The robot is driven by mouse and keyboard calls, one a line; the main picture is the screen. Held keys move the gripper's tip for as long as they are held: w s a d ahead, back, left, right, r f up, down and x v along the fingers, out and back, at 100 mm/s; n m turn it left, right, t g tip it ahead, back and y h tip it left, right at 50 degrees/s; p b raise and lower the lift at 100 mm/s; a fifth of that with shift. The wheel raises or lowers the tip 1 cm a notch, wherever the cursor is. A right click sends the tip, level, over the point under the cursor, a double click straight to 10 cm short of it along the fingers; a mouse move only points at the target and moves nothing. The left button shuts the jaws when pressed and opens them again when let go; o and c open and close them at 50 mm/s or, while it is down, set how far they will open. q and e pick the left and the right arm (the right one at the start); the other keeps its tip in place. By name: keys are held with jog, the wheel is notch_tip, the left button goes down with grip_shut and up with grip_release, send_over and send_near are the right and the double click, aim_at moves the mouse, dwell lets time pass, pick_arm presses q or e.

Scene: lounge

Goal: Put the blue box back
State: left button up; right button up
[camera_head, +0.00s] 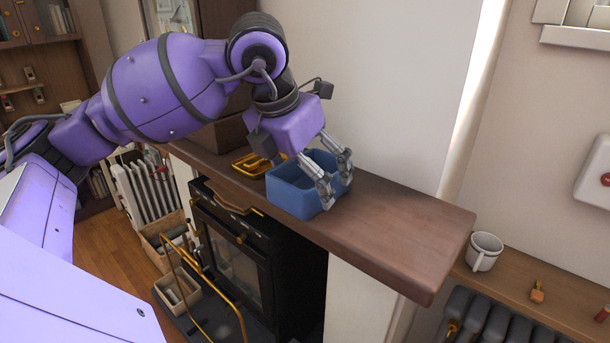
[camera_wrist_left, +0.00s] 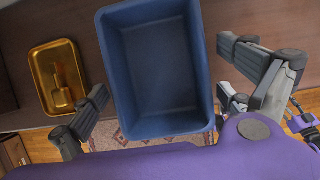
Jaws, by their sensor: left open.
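The blue box (camera_head: 290,196) is an open-topped, empty container standing upright on the dark wooden mantel shelf (camera_head: 410,230) above a black stove. My left gripper (camera_head: 337,192) is open and low over the right end of the box. In the left wrist view the blue box (camera_wrist_left: 160,70) lies between the spread fingers, one to each side of it. I cannot tell whether either finger touches it.
A yellow tray (camera_wrist_left: 58,78) with a small item in it lies on the shelf left of the box. The shelf right of the box is clear. A white mug (camera_head: 484,251) stands on a lower ledge at the right. A black stove (camera_head: 240,260) is below.

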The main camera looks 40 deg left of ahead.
pick_arm(q)
jog(key=v, duration=1.2)
pick_arm(e)
jog(key=shift+w+r, duration=0.1)
jog(key=shift+w, duration=0.1)
